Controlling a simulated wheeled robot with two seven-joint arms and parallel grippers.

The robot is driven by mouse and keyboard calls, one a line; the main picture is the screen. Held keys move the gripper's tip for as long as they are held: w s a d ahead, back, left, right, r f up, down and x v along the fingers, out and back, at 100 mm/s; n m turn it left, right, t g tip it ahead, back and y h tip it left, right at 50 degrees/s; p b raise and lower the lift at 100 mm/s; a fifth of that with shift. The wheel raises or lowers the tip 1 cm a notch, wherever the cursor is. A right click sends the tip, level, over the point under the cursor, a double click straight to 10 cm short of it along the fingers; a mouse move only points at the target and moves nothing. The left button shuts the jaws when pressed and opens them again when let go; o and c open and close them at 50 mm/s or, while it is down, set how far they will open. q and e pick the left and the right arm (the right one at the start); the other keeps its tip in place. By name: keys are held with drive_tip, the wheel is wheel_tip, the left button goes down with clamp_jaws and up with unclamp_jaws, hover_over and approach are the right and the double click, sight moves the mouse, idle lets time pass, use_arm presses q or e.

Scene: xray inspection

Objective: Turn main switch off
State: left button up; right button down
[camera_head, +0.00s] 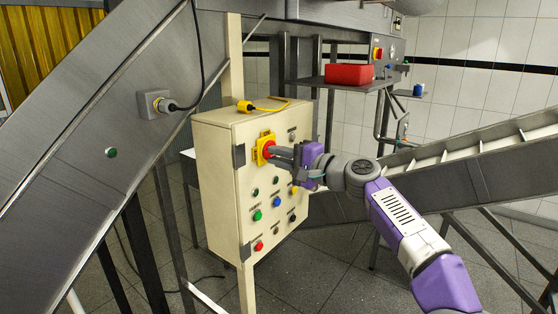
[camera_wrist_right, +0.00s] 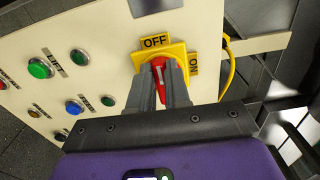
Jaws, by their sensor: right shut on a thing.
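The main switch is a red rotary handle (camera_wrist_right: 158,84) on a yellow plate (camera_wrist_right: 146,58) marked OFF and ON; the plate also shows in the head view (camera_head: 261,149). It sits high on the front of a cream control box (camera_head: 216,165). My right gripper (camera_wrist_right: 166,84) is shut on the red handle, with one finger on each side of it. In the wrist view the handle's upper end lies just below the OFF label. The fingers hide part of the handle. My left gripper is not in view.
Green, blue, red and black buttons, such as the green one (camera_head: 258,215), lie below the switch. A yellow cable and plug (camera_head: 246,106) rest on top of the box. Metal conveyors (camera_head: 70,185) flank the box; a red bin (camera_head: 349,75) stands behind.

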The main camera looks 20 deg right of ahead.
drive_tip(key=shift+f+n, duration=0.1)
drive_tip(key=shift+n, duration=0.2)
drive_tip(key=c, duration=1.1)
unclamp_jaws()
drive_tip(key=b+v, duration=0.2)
drive_tip(key=v, duration=0.5)
drive_tip(key=shift+s+d, duration=0.2)
drive_tip(key=shift+s, duration=0.05)
